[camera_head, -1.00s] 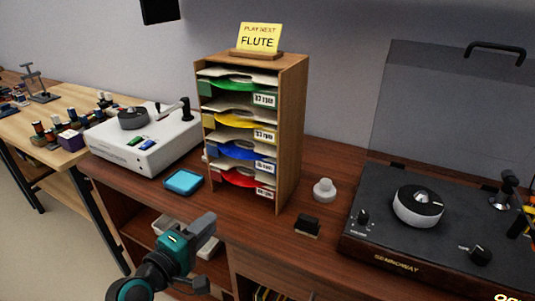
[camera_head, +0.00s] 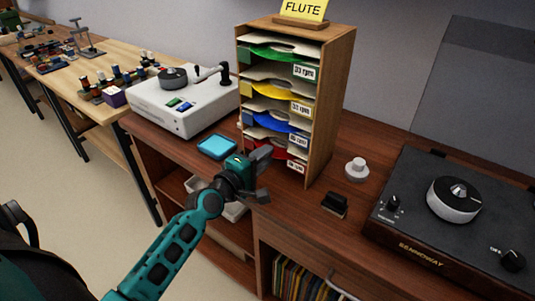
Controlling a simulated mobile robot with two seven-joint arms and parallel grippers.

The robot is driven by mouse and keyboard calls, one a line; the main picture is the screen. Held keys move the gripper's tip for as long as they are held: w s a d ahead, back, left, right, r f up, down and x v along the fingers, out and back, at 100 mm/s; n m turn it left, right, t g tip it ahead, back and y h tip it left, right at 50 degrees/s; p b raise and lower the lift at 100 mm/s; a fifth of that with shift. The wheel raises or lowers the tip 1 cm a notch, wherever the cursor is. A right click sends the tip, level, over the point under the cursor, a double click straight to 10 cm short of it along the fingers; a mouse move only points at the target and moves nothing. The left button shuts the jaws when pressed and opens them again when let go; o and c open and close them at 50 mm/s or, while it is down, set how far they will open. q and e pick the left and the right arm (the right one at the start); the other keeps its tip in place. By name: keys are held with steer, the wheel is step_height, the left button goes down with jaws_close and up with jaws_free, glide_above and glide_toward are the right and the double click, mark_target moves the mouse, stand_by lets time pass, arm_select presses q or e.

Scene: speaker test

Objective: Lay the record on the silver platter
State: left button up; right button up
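Records in paper sleeves lie in a wooden rack (camera_head: 325,120), one per slot, with green (camera_head: 284,55), yellow (camera_head: 277,91), blue (camera_head: 272,122) and red (camera_head: 297,152) showing from top to bottom. A yellow card (camera_head: 303,9) on top reads "FLUTE". The silver platter (camera_head: 452,209) sits bare on the black turntable (camera_head: 404,222) at the right. My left gripper (camera_head: 268,175) is open and empty, in front of the rack's lower slots. It hides part of the bottom slot. My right gripper is not in view.
A white record player (camera_head: 187,121) with a dark platter (camera_head: 173,77) stands left of the rack. A blue square pad (camera_head: 217,147), a light grey knobbed piece (camera_head: 357,169) and a black block (camera_head: 335,203) lie on the wooden counter (camera_head: 300,215). The turntable's clear lid (camera_head: 475,90) stands raised.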

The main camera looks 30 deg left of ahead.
arm_select(q)
steer(key=shift+w, duration=0.6)
steer(key=shift+f, duration=0.1)
jaws_close()
stand_by(0.5)
steer(key=shift+s+d, duration=0.1)
